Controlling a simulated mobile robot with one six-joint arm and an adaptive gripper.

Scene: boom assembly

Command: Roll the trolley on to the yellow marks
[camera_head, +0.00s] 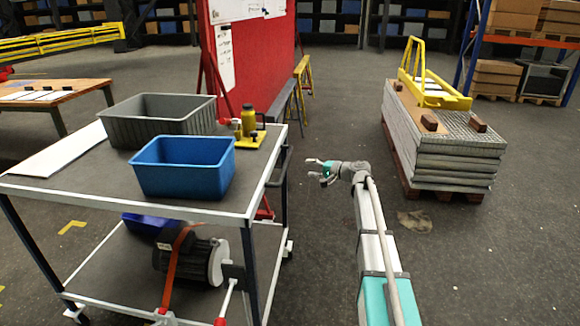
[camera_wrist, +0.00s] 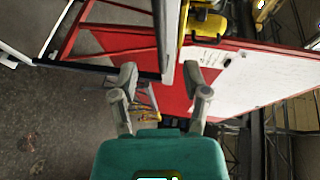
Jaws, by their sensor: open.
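The trolley (camera_head: 95,188) stands at the left in the head view, with a grey top shelf, a lower shelf and dark posts. A dark handle (camera_head: 279,167) sticks out at its right end. My gripper (camera_head: 317,168) is open and empty just right of this handle, apart from it. In the wrist view my gripper (camera_wrist: 165,84) has its fingers spread, with a pale trolley edge (camera_wrist: 181,45) and a dark bar running down towards the gap. Yellow marks show on the floor behind the trolley (camera_head: 72,227) and at the left picture edge; the trolley partly hides that floor.
A red board (camera_head: 255,60) stands behind. A slab stack (camera_head: 445,165) stands right, with open floor between. A rag (camera_head: 414,220) lies there.

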